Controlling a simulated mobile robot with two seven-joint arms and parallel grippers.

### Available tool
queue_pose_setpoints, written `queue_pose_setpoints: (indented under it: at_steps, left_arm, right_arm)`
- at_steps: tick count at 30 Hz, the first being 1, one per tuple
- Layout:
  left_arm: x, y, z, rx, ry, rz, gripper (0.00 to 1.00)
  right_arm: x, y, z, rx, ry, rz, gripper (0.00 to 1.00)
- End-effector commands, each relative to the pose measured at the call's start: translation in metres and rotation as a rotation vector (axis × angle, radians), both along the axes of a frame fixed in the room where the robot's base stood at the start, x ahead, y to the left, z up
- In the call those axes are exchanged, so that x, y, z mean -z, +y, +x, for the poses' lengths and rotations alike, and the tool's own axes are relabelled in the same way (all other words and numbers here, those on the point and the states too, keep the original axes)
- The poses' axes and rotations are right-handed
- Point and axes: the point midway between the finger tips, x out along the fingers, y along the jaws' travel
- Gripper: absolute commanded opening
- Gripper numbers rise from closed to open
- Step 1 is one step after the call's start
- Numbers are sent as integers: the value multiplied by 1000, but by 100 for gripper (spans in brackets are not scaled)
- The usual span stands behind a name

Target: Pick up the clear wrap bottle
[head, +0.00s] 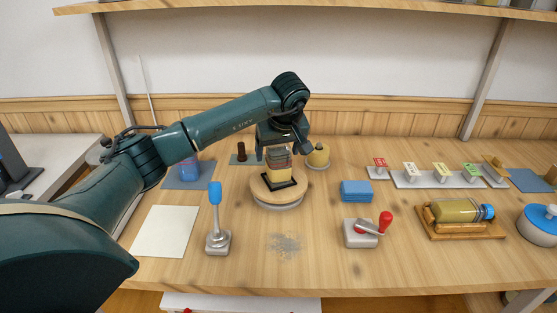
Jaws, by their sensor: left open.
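My left gripper (279,150) is open and points down at the round wooden turntable (263,192). A small jar with a yellow lower part (278,177) stands upright there on a black square pad. The fingers are at its upper part and hide some of it; I cannot tell whether they touch it. A clear-looking bottle (455,211) with olive contents or wrap and a blue cap lies on its side in a wooden cradle at the right. I cannot tell which of these is the clear wrap bottle. My right gripper is not in view.
A blue-tipped lever (215,195) and a red-knobbed lever (384,222) stand in front. A blue block (356,191), a yellow domed item (318,156) and a row of coloured labels (440,169) surround the turntable. A cream sheet (165,232) lies left.

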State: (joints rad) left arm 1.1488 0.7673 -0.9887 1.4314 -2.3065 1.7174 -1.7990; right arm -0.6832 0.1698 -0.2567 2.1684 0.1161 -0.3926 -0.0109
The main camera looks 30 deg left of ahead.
Motion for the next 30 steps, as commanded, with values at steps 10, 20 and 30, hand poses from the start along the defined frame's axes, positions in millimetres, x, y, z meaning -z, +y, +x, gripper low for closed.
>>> queue_pose_setpoints:
  at_steps: [10,20,30]
  left_arm:
    - [-1,0,0,0,0,0,56]
    - [-1,0,0,0,0,0,29]
    - [-3,0,0,0,-3,0,15]
  right_arm:
    - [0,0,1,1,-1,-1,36]
    - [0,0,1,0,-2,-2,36]
    - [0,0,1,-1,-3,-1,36]
